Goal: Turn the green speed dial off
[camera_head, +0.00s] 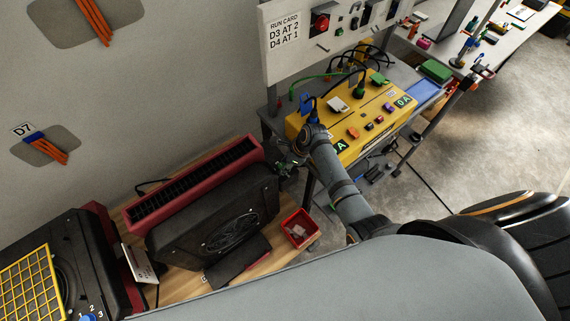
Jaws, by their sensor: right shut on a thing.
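My right arm reaches up from the lower right, and my right gripper (284,166) is at the right end of a black blower with a round fan grille (232,232). The gripper is shut at that end, beside the dark red vented unit (195,183). A small bit of green shows at its fingertips, which I take to be the green speed dial (281,164). The dial is mostly hidden by the fingers, so its setting cannot be read. My left gripper is not in view.
A yellow power box (350,117) with cables and switches stands just behind my right wrist. A red bin (299,229) sits on the wooden surface. Another black unit with a yellow grille (32,281) and a blue dial (87,317) is at the lower left.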

